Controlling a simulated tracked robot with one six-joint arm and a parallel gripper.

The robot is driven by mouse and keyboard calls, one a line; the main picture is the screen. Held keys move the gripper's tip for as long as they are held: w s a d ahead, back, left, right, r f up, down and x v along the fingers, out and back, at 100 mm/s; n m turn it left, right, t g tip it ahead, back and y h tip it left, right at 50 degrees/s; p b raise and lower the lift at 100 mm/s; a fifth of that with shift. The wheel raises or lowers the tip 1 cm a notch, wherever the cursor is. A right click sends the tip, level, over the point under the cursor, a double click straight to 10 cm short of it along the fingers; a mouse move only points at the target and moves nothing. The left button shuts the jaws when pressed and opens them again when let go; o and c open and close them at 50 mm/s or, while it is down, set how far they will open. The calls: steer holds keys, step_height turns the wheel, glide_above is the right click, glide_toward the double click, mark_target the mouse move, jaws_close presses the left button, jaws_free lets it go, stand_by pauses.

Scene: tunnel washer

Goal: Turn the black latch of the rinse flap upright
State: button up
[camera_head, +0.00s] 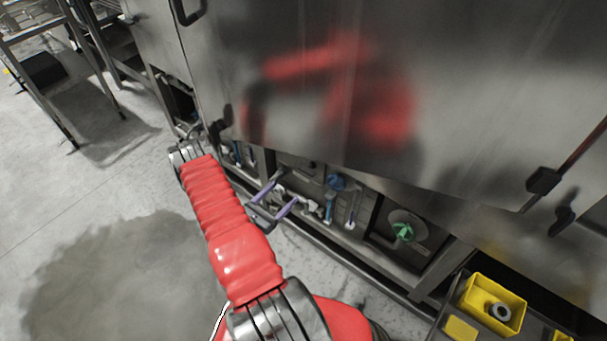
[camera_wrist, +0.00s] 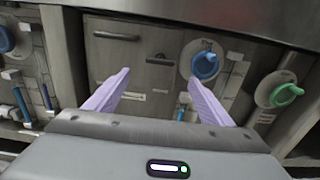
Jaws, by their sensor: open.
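In the wrist view, a small black latch (camera_wrist: 160,60) lies roughly level on the right part of a grey metal flap (camera_wrist: 135,82). A dark bar handle (camera_wrist: 117,36) sits on the flap's upper left. My gripper (camera_wrist: 160,78) has its two lilac fingers apart and empty, pointing at the flap; the latch appears between and just beyond the fingertips. I cannot tell the exact gap, but no contact shows. In the head view, my gripper (camera_head: 286,191) is in front of the low row of fittings under the washer; the latch is too small to make out there.
A blue knob (camera_wrist: 205,66) is right of the flap, near the right finger. A green knob (camera_wrist: 287,94) is further right, and another blue knob (camera_wrist: 5,40) at far left. The big steel panel (camera_head: 400,100) overhangs. A yellow bin (camera_head: 490,302) stands at lower right.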

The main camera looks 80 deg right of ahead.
mark_target(305, 172)
steer(key=x, duration=1.3)
steer(key=shift+s+d, duration=0.2)
steer(key=shift+d, duration=0.1)
steer(key=shift+c, duration=0.4)
steer(key=c, duration=1)
steer(key=shift+o, duration=0.2)
